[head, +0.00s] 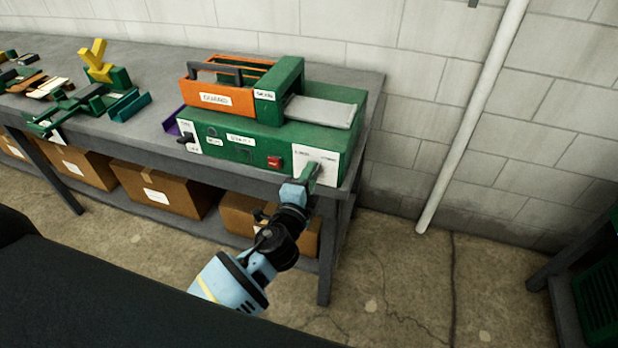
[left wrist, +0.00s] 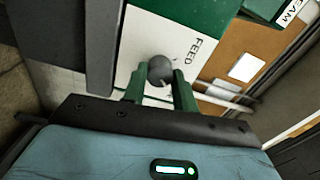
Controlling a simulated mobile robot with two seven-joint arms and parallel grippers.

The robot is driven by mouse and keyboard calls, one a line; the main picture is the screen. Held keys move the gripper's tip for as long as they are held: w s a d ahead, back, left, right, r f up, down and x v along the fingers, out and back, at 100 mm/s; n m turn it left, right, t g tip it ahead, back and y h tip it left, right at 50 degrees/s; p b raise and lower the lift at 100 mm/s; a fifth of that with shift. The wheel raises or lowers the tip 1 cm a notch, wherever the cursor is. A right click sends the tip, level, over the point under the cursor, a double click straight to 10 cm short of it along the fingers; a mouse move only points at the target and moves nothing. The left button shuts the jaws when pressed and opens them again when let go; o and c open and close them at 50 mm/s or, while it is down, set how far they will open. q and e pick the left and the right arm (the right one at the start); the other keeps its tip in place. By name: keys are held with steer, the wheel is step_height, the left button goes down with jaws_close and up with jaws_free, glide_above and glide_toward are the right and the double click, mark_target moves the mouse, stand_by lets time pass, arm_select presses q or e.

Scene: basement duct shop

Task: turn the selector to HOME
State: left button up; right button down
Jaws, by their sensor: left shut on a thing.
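The green machine (head: 238,144) stands on the bench with a white plate (head: 326,167) at its front right. My left gripper (head: 311,172) is at this plate and hides the selector in the head view. In the left wrist view, a dark round selector knob (left wrist: 160,70) sits between the two green fingers of my left gripper (left wrist: 160,88), which is shut on it. The word FEED shows on the white plate (left wrist: 172,35) beside the knob. The HOME mark cannot be read, and I cannot tell where the selector points. My right gripper is out of view.
A red button (head: 274,162) and a second white plate with a dark knob (head: 186,139) are on the machine's front. An orange bin (head: 213,98) sits on top. Cardboard boxes (head: 158,190) stand on the shelf below. A pale pipe (head: 472,115) runs down the wall at right.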

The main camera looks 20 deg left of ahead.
arm_select(q)
steer(key=shift+m, duration=0.6)
steer(key=o, duration=1)
steer(key=shift+s, duration=0.1)
steer(key=shift+s+a+b, duration=0.15)
steer(key=shift+s+b, duration=0.3)
steer(key=shift+s, duration=3.35)
